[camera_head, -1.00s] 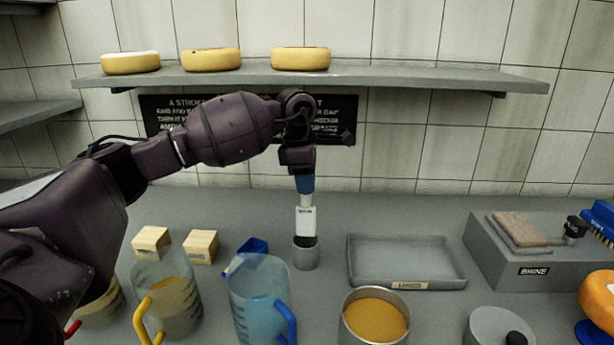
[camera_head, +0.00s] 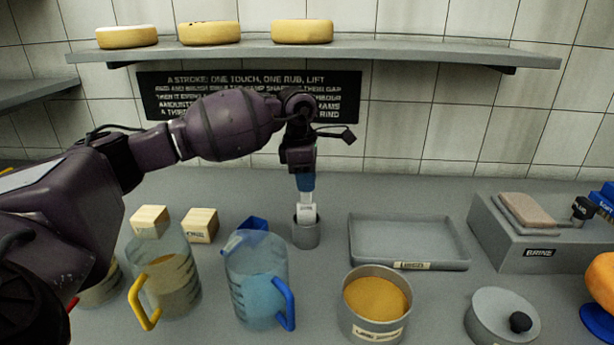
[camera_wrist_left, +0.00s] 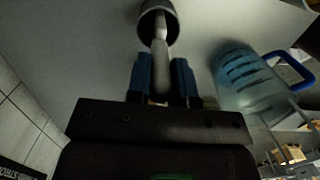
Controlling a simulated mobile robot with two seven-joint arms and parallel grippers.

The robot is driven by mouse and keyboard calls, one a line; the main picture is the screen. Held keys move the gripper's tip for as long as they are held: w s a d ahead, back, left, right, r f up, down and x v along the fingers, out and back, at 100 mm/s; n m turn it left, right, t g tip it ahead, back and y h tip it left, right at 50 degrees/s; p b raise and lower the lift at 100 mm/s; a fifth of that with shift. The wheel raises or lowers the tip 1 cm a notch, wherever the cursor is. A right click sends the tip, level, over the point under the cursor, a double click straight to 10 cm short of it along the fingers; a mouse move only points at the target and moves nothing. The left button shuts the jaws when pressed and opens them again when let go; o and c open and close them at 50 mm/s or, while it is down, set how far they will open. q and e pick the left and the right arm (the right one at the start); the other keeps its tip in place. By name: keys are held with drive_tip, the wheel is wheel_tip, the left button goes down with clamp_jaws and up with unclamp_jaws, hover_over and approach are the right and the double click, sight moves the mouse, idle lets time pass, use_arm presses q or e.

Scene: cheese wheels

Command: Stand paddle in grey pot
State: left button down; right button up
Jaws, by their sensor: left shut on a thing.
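The paddle (camera_head: 306,212) is white and upright, its lower end inside the mouth of the small grey pot (camera_head: 306,236). My left gripper (camera_head: 305,184) is above the pot, with its blue fingers shut on the paddle's upper end. In the left wrist view, the blue fingers (camera_wrist_left: 161,80) close on the pale handle of the paddle (camera_wrist_left: 159,52), which runs into the round mouth of the pot (camera_wrist_left: 172,8). The paddle's lower end is hidden by the pot wall. My right gripper is not in view.
A blue jug (camera_head: 258,285) and a yellow-handled jug (camera_head: 165,275) stand front left of the pot. A shallow grey tray (camera_head: 408,243) is to the right, a tin of yellow stuff (camera_head: 375,305) in front. Wooden blocks (camera_head: 200,225) stand left. A shelf (camera_head: 300,60) with cheese wheels is above.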

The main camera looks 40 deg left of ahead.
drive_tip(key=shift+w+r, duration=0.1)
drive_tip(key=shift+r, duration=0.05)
use_arm(q)
drive_tip(key=c, duration=1.1)
unclamp_jaws()
drive_tip(key=shift+o, duration=0.9)
drive_tip(key=r, duration=0.6)
drive_tip(key=a+r, duration=0.1)
drive_tip(key=r, duration=0.2)
drive_tip(key=shift+s+r+p, duration=0.25)
drive_tip(key=shift+p, duration=0.05)
drive_tip(key=shift+s+a+r, duration=0.1)
drive_tip(key=shift+r, duration=0.55)
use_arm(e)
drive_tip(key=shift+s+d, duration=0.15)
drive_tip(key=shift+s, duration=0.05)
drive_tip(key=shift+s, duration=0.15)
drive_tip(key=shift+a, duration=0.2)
